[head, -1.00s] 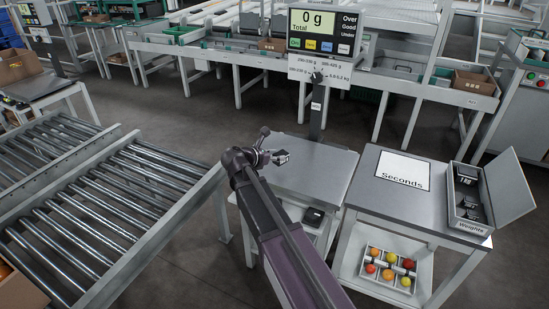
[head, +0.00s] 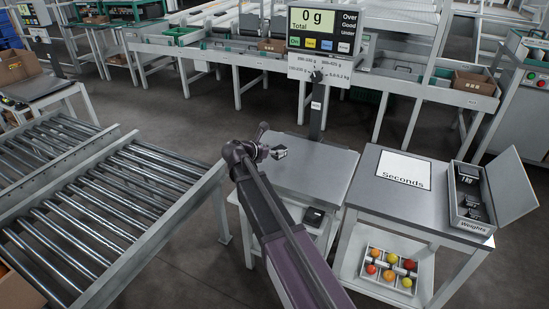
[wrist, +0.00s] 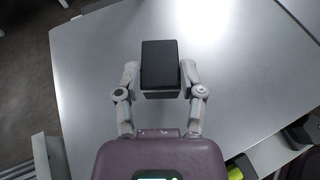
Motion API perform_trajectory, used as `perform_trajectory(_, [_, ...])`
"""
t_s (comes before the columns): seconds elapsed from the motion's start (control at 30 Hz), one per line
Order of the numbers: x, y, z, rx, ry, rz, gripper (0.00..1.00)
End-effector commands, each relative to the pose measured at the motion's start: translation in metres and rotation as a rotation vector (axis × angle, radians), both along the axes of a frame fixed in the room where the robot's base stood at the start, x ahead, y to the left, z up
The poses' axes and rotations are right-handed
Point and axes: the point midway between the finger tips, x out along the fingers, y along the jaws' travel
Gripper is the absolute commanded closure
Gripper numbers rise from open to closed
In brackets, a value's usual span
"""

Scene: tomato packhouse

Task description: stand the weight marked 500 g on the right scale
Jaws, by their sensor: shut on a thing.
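My gripper (wrist: 159,72) is shut on a dark block-shaped weight (wrist: 160,60), with one finger on each side of it. No marking can be read on the face seen in the wrist view. In the head view the held weight (head: 280,152) shows small over the left part of the right scale's grey plate (head: 325,172). It seems to be above the plate; the gap under it is hard to judge. The scale's display (head: 312,20) on its post reads 0 g. My arm hides part of the plate's near side.
To the right, a table holds a white "Seconds" sheet (head: 403,170) and an open "Weights" box (head: 472,224) with dark weights, one marked 1 kg. A tray of tomatoes (head: 388,286) sits on its lower shelf. Roller conveyors (head: 130,205) lie left. The plate is otherwise clear.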

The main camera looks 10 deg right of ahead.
Motion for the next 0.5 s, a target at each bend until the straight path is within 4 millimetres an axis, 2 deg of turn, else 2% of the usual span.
perform_trajectory(0.03, [0.0, 0.0, -0.007, -0.002, 0.0, 0.0, 1.0])
perform_trajectory(0.2, [0.0, 0.0, -0.02, -0.002, 0.0, 0.0, 1.0])
perform_trajectory(0.5, [0.0, 0.0, -0.026, -0.002, -0.001, 0.001, 1.0])
